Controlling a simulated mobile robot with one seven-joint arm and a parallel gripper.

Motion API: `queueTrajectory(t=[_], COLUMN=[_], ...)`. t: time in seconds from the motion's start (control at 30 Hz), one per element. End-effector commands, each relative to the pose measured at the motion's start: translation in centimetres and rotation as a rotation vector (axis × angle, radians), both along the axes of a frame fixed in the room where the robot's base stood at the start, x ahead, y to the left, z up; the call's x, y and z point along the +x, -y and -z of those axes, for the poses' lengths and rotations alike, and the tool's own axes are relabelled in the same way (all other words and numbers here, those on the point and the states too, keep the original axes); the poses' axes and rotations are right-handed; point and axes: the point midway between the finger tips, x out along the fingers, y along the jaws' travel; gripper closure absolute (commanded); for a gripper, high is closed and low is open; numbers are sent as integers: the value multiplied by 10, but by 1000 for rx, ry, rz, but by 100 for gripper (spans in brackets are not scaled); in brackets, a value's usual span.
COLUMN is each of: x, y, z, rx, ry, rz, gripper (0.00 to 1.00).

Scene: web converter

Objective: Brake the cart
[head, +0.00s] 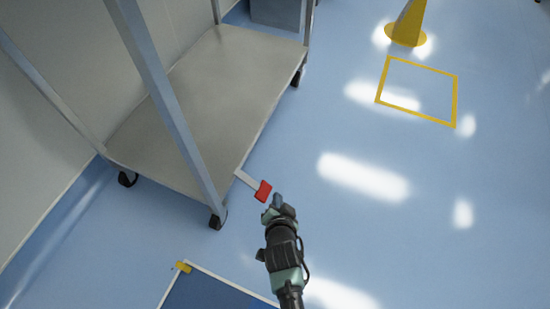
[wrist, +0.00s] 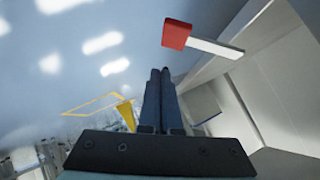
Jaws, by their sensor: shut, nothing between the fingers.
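The cart (head: 215,90) is a grey metal shelf on dark casters, standing against the wall in the head view. A brake lever (head: 246,178) with a pale bar and a red end pad (head: 263,191) sticks out from the cart's lower edge near the front caster (head: 217,220). In the wrist view the red pad (wrist: 176,34) and pale bar (wrist: 215,47) show above and right of the fingers. My gripper (head: 278,200) is shut and empty, just below and right of the red pad. The fingers (wrist: 160,85) lie together and appear apart from the pad.
A yellow cone (head: 408,24) and a yellow floor square (head: 385,98) are at the upper right. A blue mat with a white border (head: 215,290) lies at the bottom. Open blue floor (head: 400,230) is free on the right.

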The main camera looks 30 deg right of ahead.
Motion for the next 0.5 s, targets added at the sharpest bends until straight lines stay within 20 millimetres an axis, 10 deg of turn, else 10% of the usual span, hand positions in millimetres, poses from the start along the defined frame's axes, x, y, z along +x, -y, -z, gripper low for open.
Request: queueTrajectory(t=[0.5], x=[-57], y=[-19], z=[-41], rx=[-2], ry=[4], rz=[1], gripper=[100])
